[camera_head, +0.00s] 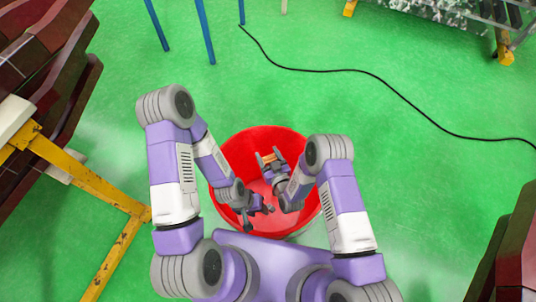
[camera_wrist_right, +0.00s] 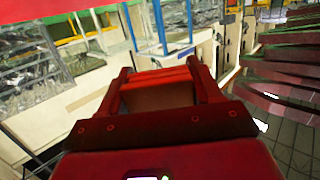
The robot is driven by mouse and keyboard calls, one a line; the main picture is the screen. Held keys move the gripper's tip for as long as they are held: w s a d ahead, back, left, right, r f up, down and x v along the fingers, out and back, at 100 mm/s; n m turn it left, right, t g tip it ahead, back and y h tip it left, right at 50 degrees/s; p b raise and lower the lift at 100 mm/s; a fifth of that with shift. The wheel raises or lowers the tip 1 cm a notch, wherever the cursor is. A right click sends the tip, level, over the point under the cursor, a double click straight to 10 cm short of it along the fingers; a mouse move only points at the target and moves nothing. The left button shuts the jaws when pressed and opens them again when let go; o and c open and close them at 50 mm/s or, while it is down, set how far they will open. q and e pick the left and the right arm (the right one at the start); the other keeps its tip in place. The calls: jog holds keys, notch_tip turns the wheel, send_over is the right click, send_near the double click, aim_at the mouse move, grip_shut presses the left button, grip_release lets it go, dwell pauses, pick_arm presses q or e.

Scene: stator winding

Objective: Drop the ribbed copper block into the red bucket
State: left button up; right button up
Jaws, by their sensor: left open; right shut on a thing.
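The red bucket (camera_head: 232,152) stands on the green floor in the middle of the head view, with both my grippers over its opening. My right gripper (camera_head: 271,159) is the upper one and is shut on the ribbed copper block (camera_head: 268,157), a small orange-brown piece over the bucket's upper middle. In the right wrist view the block (camera_wrist_right: 160,97) sits between the two fingers of the right gripper (camera_wrist_right: 162,76), tinted red. My left gripper (camera_head: 260,211) is open and empty, lower over the bucket. My arms hide parts of the bucket's rim.
A yellow frame (camera_head: 95,185) with dark red-brown stacked parts (camera_head: 50,60) stands at the left. A black cable (camera_head: 385,80) crosses the floor at the upper right. Blue legs (camera_head: 205,30) stand at the top. Green floor right of the bucket is clear.

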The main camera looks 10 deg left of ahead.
aim_at(268, 160)
notch_tip(268, 160, down, 3)
jog(key=shift+f+b, duration=0.2)
jog(key=shift+b, duration=0.8)
jog(key=o, duration=1.3)
jog(key=shift+o, duration=0.2)
jog(key=shift+s+d, duration=0.1)
jog(key=p+v, duration=0.2)
jog(key=v, duration=0.5)
jog(key=shift+s, duration=0.15)
